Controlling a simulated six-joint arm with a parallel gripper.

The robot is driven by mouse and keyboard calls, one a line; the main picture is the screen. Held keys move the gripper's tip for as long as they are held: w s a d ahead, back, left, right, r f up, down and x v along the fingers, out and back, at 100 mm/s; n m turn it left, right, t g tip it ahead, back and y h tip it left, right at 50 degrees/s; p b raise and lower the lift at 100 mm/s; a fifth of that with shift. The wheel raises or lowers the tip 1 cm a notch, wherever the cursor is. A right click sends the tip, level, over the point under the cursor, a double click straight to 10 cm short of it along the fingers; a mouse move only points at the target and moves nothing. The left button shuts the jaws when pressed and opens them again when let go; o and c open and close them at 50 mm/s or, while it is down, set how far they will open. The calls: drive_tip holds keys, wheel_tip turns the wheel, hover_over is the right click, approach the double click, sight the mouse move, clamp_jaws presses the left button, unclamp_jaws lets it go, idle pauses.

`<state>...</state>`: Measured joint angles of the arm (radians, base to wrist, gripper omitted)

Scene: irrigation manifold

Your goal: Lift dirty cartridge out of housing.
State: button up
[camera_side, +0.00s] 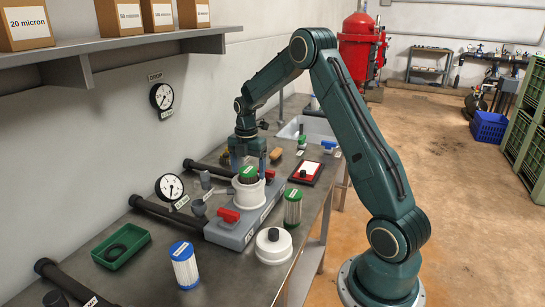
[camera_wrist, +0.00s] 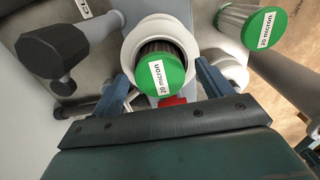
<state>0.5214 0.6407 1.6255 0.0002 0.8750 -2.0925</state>
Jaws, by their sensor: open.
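The cartridge (camera_wrist: 160,76) with a green cap labelled "20 micron" stands in the round white housing (camera_wrist: 133,50). Its dark pleated side shows just behind the cap in the wrist view. In the side view the green cap (camera_side: 248,172) sits at the mouth of the white housing (camera_side: 247,193). My gripper (camera_side: 248,168) points down over the housing, with one finger on each side of the cap. In the wrist view my gripper (camera_wrist: 163,72) is open, and its blue fingers stand apart from the cap. The cartridge's lower part is hidden in the housing.
A green-capped cartridge (camera_side: 292,207) and a white lid (camera_side: 273,245) stand right of the grey manifold (camera_side: 240,232). A blue-topped cartridge (camera_side: 184,265) and a green tray (camera_side: 121,245) are at the front. Red valve handles (camera_side: 228,215) flank the housing. A clipboard (camera_side: 306,173) lies behind.

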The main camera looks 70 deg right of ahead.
idle(0.4)
drive_tip(key=c, duration=1.4)
drive_tip(key=shift+r, duration=0.15)
drive_tip(key=shift+c, duration=0.2)
wheel_tip(320, 180, up, 20)
